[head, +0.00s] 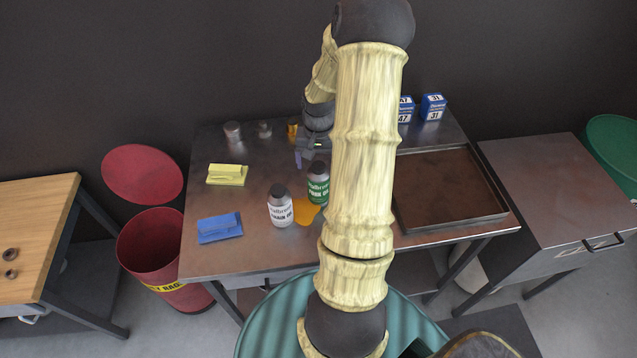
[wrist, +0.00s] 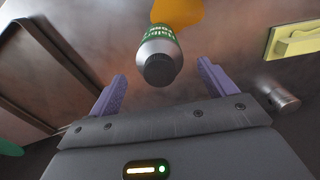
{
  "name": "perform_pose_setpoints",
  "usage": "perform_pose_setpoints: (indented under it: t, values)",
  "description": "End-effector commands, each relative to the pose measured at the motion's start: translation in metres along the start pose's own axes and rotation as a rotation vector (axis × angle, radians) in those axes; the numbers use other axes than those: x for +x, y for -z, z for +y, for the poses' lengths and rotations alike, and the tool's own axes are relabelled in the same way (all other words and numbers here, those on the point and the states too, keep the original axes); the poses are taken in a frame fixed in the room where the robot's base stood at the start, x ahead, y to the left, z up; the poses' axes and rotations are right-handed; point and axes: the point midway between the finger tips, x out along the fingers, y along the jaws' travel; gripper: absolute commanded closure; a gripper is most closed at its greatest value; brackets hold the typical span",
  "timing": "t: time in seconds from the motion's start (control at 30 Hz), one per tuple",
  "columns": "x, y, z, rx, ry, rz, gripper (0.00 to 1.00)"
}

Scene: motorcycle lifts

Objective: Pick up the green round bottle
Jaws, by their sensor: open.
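The green round bottle (head: 318,186) stands upright on the metal table, with a dark cap and a green label with white lettering. In the wrist view the bottle (wrist: 160,52) is seen from above, its dark cap toward me, just beyond and between my two purple fingers. My gripper (head: 306,158) is open and empty, close to the bottle on its far side in the head view. In the wrist view the gripper (wrist: 160,88) has its fingers spread wide, with no visible contact with the bottle.
A white bottle (head: 280,208) stands just left of the green one, and an orange puddle (head: 306,212) lies beside them.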

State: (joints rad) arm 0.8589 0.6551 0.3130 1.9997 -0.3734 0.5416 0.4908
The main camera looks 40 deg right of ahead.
Motion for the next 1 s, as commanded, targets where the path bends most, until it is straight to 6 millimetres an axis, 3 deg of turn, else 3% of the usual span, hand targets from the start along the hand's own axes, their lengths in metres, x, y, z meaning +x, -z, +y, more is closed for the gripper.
perform_pose_setpoints:
  t: [0.33, 0.9, 1.0]
  values:
    - [0.043, -0.007, -0.001, 0.000, 0.000, -0.003, 0.17]
    - [0.046, -0.007, -0.001, 0.000, 0.000, 0.000, 0.17]
    - [0.046, -0.007, -0.001, 0.000, 0.000, 0.000, 0.34]
